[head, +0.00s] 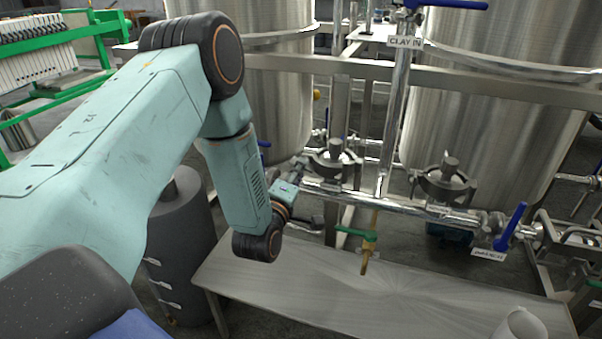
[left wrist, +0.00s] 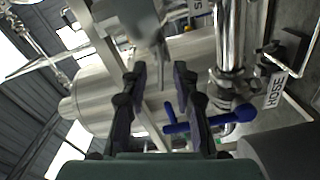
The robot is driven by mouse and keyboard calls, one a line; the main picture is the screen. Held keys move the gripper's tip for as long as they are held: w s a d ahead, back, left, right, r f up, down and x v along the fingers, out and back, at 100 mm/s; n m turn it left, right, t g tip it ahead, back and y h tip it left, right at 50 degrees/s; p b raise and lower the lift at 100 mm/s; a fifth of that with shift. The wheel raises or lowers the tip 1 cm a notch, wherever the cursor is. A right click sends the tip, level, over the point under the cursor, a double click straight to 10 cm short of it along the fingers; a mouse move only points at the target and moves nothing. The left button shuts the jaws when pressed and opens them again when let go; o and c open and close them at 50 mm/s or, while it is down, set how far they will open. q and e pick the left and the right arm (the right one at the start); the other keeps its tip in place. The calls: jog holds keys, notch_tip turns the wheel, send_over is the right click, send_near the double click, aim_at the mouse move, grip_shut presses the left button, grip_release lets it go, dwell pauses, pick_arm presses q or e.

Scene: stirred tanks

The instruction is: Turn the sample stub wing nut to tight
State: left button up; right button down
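My left gripper (head: 299,168) is beside the steel pipework at the left tank, partly hidden by its own wrist in the head view. In the left wrist view the two dark fingers of my left gripper (left wrist: 159,80) stand apart with a gap between them and nothing gripped. A blue handle (left wrist: 228,116) lies beyond the right finger, partly hidden by it. A grey metal part (left wrist: 130,22) is beyond the fingertips at the top. I cannot pick out the sample stub wing nut with certainty. My right gripper is not in view.
Two steel tanks (head: 480,100) stand behind a frame. A horizontal pipe (head: 410,208) runs above a bare metal bench (head: 330,290). A brass tap with a green handle (head: 357,233) hangs over it. A blue lever (head: 511,226) stands at the right. A HOSE label (left wrist: 273,91) is at the right.

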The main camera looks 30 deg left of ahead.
pick_arm(q)
jog(key=shift+w+a, duration=0.2)
jog(key=shift+w, duration=0.45)
jog(key=shift+d, duration=0.1)
grip_shut()
